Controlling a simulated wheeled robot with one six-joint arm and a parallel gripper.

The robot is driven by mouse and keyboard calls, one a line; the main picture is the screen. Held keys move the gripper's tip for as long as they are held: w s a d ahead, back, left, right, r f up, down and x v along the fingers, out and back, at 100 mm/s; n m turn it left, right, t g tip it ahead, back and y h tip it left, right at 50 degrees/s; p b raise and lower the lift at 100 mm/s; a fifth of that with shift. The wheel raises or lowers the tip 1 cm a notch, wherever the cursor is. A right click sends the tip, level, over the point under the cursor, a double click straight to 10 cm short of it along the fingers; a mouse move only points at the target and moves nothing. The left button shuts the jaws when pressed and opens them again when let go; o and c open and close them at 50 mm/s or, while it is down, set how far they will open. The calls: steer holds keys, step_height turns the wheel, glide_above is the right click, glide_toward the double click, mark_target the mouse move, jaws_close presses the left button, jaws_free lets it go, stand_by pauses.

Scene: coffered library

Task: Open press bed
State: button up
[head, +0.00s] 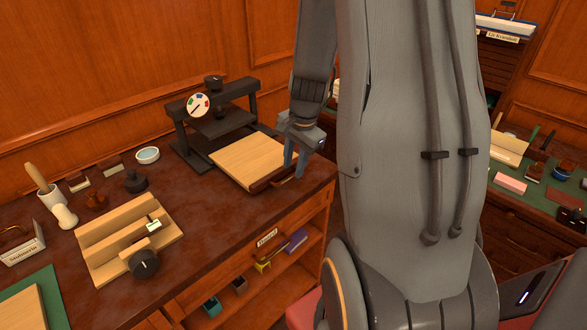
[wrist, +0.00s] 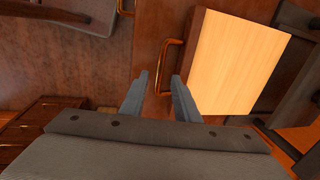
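The press (head: 215,115) is a dark frame with a round dial, standing on the dark worktop by the wall. Its bed (head: 250,160) is a pale wooden board that extends out from under the frame towards the worktop's front edge. The bed also shows in the wrist view (wrist: 240,60). A bronze bar handle (wrist: 161,68) sits on the bed's front edge. My gripper (head: 295,165) is at this front edge, pointing down. In the wrist view my gripper (wrist: 160,82) has its fingers apart, with the handle's near end between them. I cannot tell if either finger touches it.
A grooved wooden block (head: 128,240) with a dark knob lies at the front left of the worktop. A white dish (head: 148,155) and small tools stand behind it. Open shelves (head: 270,265) lie below the worktop. My arm hides the middle right.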

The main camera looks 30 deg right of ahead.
steer(key=shift+s+d+r+b, duration=0.1)
steer(key=shift+s+r+b, duration=0.15)
steer(key=shift+r, duration=1.2)
steer(key=shift+s+r+b, duration=0.15)
steer(key=shift+s+r, duration=0.1)
steer(key=shift+r, duration=1.15)
steer(key=s+a+n, duration=0.5)
steer(key=a+n, duration=0.2)
steer(key=a, duration=0.2)
steer(key=s+a+n, duration=0.5)
steer(key=a+n, duration=0.3)
steer(key=a, duration=0.1)
steer(key=shift+a+f+n+g, duration=0.2)
steer(key=shift+f+n+g, duration=0.05)
steer(key=shift+n+g, duration=0.05)
